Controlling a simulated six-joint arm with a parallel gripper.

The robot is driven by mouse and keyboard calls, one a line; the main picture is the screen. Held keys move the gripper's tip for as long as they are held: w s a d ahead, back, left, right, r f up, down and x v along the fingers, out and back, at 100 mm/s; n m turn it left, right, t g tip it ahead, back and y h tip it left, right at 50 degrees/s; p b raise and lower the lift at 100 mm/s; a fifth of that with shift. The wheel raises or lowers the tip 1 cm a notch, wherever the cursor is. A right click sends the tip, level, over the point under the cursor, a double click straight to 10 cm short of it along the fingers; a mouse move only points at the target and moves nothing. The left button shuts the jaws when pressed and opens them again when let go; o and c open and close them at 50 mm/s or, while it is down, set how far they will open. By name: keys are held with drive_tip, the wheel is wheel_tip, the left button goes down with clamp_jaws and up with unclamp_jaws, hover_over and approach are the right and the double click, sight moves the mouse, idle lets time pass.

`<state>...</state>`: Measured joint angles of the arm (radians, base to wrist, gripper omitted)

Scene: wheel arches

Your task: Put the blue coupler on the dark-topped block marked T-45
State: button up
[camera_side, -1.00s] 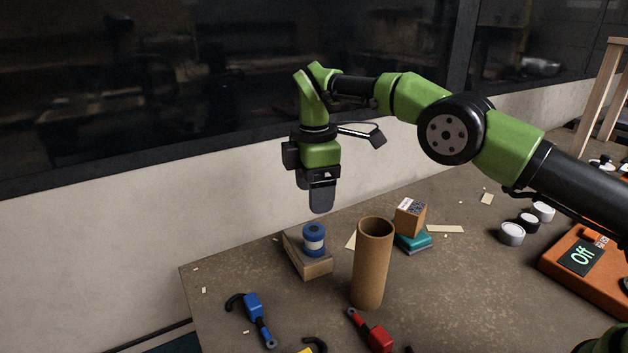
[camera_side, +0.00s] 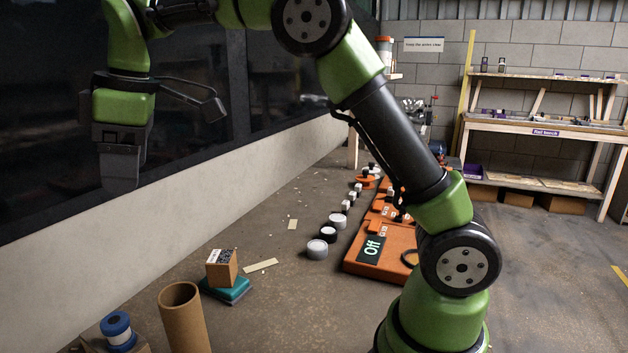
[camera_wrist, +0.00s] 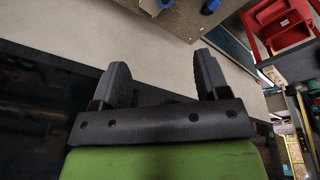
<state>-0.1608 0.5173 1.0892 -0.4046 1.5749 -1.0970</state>
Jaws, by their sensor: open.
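My gripper (camera_side: 118,186) is high at the left of the side view, pointing down, clear of everything. In the wrist view its two fingers (camera_wrist: 160,64) are spread with nothing between them. A small blue piece (camera_wrist: 208,6), cut by the top edge there, looks like the blue coupler. The coupler is outside the side view. No T-45 mark can be read.
A brown cardboard tube (camera_side: 184,318) stands upright right of the spool. A small box (camera_side: 221,268) sits on a teal block (camera_side: 227,290) behind it. An orange unit reading Off (camera_side: 385,249) and several round weights lie farther right. Red bins (camera_wrist: 282,22) show in the wrist view.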

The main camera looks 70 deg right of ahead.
drive_tip(key=s+d+r+m+t, duration=0.3)
drive_tip(key=s+m, duration=0.4)
drive_tip(key=s, duration=0.6)
drive_tip(key=s+f+m+t, duration=0.1)
drive_tip(key=s+m, duration=0.2)
drive_tip(key=s, duration=0.2)
drive_tip(key=s+d+f+m+y, duration=0.1)
drive_tip(key=s+f+m, duration=0.1)
drive_tip(key=s, duration=0.3)
drive_tip(key=shift+s+d+f+m+t, duration=0.3)
drive_tip(key=shift+s+m+t, duration=0.1)
drive_tip(key=shift+m, duration=0.1)
